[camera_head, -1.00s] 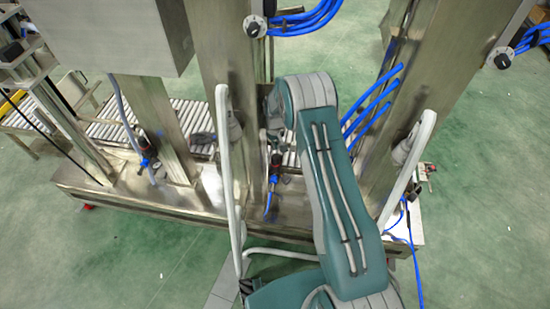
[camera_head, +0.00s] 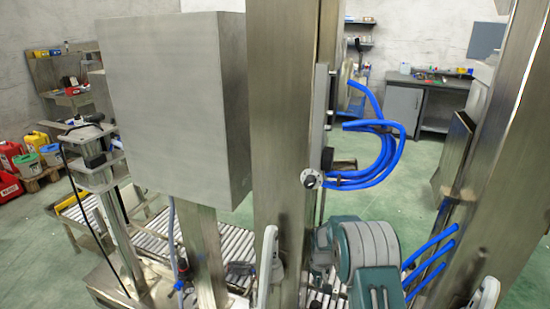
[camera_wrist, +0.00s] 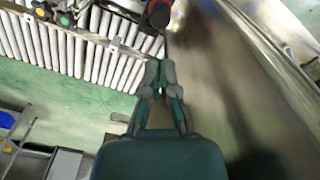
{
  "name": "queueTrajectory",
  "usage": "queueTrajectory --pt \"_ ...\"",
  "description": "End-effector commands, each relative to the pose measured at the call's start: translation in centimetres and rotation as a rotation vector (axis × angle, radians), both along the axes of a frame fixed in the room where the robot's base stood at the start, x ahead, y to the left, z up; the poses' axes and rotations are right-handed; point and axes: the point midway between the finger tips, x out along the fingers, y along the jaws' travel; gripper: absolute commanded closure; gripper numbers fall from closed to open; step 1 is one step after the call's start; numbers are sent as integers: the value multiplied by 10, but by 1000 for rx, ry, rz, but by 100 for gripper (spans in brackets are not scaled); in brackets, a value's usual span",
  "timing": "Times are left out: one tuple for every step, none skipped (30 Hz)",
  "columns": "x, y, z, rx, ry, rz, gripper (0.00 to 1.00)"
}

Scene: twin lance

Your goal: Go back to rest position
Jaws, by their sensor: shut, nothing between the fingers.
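My gripper (camera_wrist: 161,76) shows in the wrist view with its two fingers together and nothing between them. Its fingertips point toward a dark round part with a red face (camera_wrist: 159,14), and I cannot tell whether they touch it. A metal surface (camera_wrist: 225,85) runs close along the right of the fingers. In the head view my teal and grey arm is at the lower middle right, between two steel columns, and the gripper itself is hidden there.
A steel column (camera_head: 282,130) and a grey box (camera_head: 175,105) stand close on the left. Another steel column (camera_head: 490,160) stands on the right. Blue hoses (camera_head: 385,150) loop out between them. A roller conveyor (camera_head: 150,232) runs behind. Green floor is open beyond.

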Motion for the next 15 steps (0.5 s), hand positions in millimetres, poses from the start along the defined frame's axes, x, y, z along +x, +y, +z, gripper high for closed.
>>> queueTrajectory --pt "-1 0 19 0 -14 -3 100" --pt "-2 0 28 1 -20 -4 100" --pt "-4 0 40 1 -27 -6 100" --pt "-5 0 48 0 -33 -8 100" --pt "-7 0 57 0 -39 -9 100" --pt "-9 0 69 0 -47 -11 100" --pt "-11 0 77 1 -53 -12 100" --pt "-13 0 85 1 -58 -14 100" --pt "-16 0 96 1 -66 -16 100" --pt "-19 0 105 1 -72 -17 100" --pt "-22 0 113 1 -79 -19 100" --pt "-25 0 123 1 -86 -21 100" --pt "-28 0 131 2 -92 -22 100" --pt "-32 0 139 2 -97 -24 100" --pt "-36 0 149 2 -105 -26 100"
